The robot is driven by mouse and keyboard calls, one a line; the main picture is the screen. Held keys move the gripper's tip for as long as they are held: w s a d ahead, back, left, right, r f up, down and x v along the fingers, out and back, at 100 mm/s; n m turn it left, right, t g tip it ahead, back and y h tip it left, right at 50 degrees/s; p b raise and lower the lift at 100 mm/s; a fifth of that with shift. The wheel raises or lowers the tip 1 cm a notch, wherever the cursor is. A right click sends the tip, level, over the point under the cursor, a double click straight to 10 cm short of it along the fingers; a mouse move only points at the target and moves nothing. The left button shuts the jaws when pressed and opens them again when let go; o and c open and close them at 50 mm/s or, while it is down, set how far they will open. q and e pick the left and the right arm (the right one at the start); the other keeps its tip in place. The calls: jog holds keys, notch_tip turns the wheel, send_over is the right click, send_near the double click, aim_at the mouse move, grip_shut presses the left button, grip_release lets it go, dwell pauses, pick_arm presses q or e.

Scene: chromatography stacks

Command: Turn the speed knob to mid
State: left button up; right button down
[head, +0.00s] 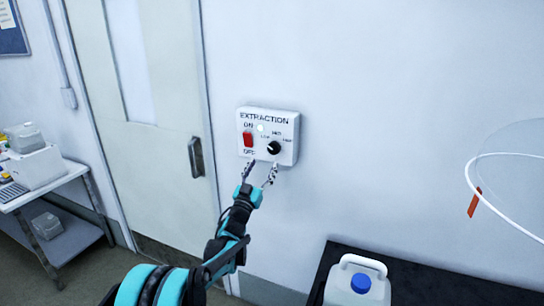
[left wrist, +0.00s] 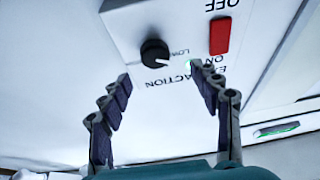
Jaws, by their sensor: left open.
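The speed knob (head: 274,147) is a round black dial on the white EXTRACTION box (head: 286,159) on the wall, with LOW and MID lettering above it. In the left wrist view the knob (left wrist: 154,53) has a white mark that appears to point toward LOW. My left gripper (head: 260,170) is open and empty just below the box. In the left wrist view its fingers (left wrist: 161,79) are spread, with the knob ahead between them and no contact visible. My right gripper is not in view.
A red ON/OFF switch (head: 248,139) sits left of the knob, close to the gripper. A door with a dark handle (head: 196,157) is to the left. A white jug with a blue cap (head: 361,284) stands on a black bench (head: 420,284) below. A clear round hood (head: 510,180) hangs at right.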

aim_at(273, 151)
pick_arm(q)
jog(key=shift+h, duration=0.4)
jog(key=x, duration=0.2)
jog(key=b+x, duration=0.1)
jog(key=x, duration=0.4)
jog(key=shift+d+f+b, duration=0.3)
jog(key=shift+f+b, duration=0.05)
jog(key=shift+w+d+r, duration=0.15)
jog(key=shift+w+r, duration=0.1)
jog(key=shift+w, duration=0.2)
jog(key=shift+c, duration=0.3)
jog(key=c, duration=1.1)
